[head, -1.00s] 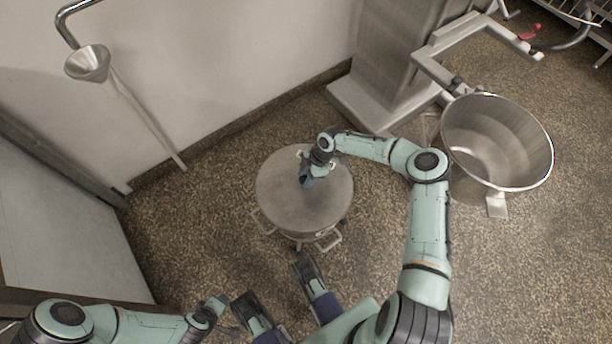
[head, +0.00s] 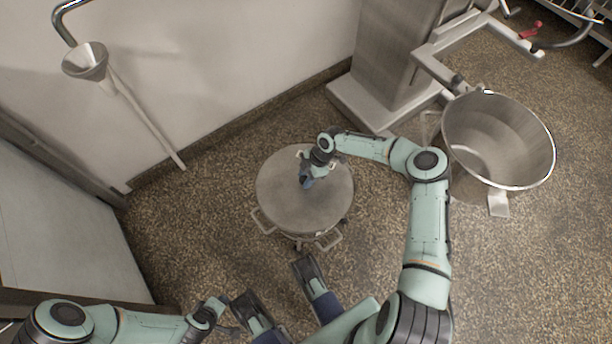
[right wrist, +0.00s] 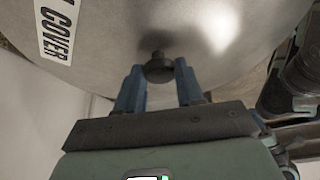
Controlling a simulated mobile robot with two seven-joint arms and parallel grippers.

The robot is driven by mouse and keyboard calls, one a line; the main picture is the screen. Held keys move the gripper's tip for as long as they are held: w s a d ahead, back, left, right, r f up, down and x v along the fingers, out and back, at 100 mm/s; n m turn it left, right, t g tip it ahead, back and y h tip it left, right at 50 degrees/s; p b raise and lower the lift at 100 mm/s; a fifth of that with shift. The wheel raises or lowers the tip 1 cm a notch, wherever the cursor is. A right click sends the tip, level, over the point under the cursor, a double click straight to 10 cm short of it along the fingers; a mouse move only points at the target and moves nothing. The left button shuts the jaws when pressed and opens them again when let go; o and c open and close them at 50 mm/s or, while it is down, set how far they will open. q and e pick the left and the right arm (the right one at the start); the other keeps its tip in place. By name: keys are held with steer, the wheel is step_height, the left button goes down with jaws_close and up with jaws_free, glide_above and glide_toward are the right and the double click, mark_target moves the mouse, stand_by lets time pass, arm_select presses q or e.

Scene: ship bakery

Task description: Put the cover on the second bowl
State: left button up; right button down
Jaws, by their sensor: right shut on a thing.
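The round grey metal cover (head: 285,205) lies level over a bowl (head: 328,240) on the floor, in the middle of the head view. The cover hides nearly all of that bowl; only its side and handles show at the front. I cannot tell whether the cover rests on the rim. My right gripper (head: 306,182) is over the cover's middle. In the right wrist view, its blue fingers (right wrist: 160,88) are shut on the cover's dark knob (right wrist: 158,67), beside a "COVER" label. My left gripper (head: 226,316) is low at the left, away from the bowl; its opening is unclear.
A large open, empty steel bowl (head: 470,165) hangs at the mixer (head: 385,85) on the right. A wall with a funnel (head: 86,61) and pipe stands at the back left. Speckled floor (head: 540,270) is clear at the lower right.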

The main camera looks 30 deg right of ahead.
arm_select(q)
steer(key=shift+f+b, duration=0.4)
arm_select(e)
steer(key=shift+f, duration=0.45)
steer(key=c, duration=0.6)
jaws_free()
arm_select(q)
steer(key=shift+s, duration=0.1)
arm_select(e)
steer(key=shift+f, duration=0.1)
arm_select(q)
steer(key=s+f+g, duration=0.1)
steer(key=s+g, duration=0.1)
steer(key=s, duration=0.2)
arm_select(e)
steer(key=shift+d+r, duration=0.2)
steer(key=shift+r, duration=0.3)
arm_select(q)
steer(key=w+r+t+p, duration=0.2)
steer(key=w+r+p, duration=0.1)
steer(key=w+r, duration=0.1)
steer(key=shift+w+d+r, duration=0.3)
steer(key=shift+r, duration=0.3)
arm_select(e)
steer(key=shift+v, duration=6.2)
